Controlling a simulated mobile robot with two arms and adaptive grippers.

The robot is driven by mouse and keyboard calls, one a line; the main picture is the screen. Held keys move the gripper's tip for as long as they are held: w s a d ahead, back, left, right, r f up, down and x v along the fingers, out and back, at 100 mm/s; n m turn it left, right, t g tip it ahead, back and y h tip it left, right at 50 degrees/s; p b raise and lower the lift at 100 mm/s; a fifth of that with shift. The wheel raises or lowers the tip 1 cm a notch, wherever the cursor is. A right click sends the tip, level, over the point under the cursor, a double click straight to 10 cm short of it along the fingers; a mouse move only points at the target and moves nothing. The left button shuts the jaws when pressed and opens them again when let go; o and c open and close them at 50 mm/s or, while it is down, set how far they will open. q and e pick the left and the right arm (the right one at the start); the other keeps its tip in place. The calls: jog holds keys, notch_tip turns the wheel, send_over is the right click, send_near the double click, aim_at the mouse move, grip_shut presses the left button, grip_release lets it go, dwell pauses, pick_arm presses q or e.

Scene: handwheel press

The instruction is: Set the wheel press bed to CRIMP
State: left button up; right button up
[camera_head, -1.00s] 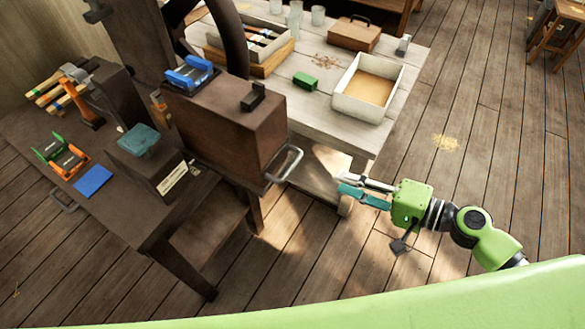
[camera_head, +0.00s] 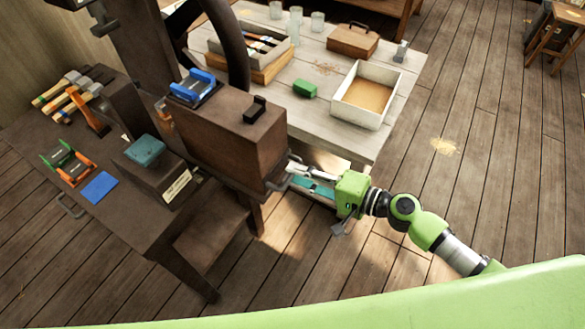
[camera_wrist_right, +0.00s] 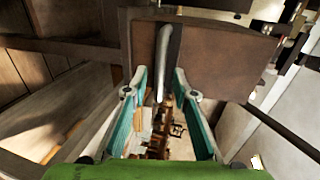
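The press bed is probably the large brown block (camera_head: 235,140) under the press, with a blue fixture (camera_head: 192,86) and a small dark knob (camera_head: 254,108) on top. A metal bar handle (camera_head: 274,184) sticks out low on its right side. My right gripper (camera_head: 296,175) is at this handle with its fingers apart. In the right wrist view, the handle bar (camera_wrist_right: 166,60) runs upright between the two teal fingers of the open gripper (camera_wrist_right: 161,80), and I see no clear grip on it. A pale label (camera_head: 178,186) is too small to read. My left gripper is not in view.
The dark bench holds a teal-topped block (camera_head: 145,150), a green and orange fixture (camera_head: 68,163), a blue pad (camera_head: 99,188) and hammers (camera_head: 68,98). Behind stands a pale table with a white tray (camera_head: 391,105) and a green block (camera_head: 304,89).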

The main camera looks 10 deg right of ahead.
jog(key=shift+x, duration=1.15)
grip_shut()
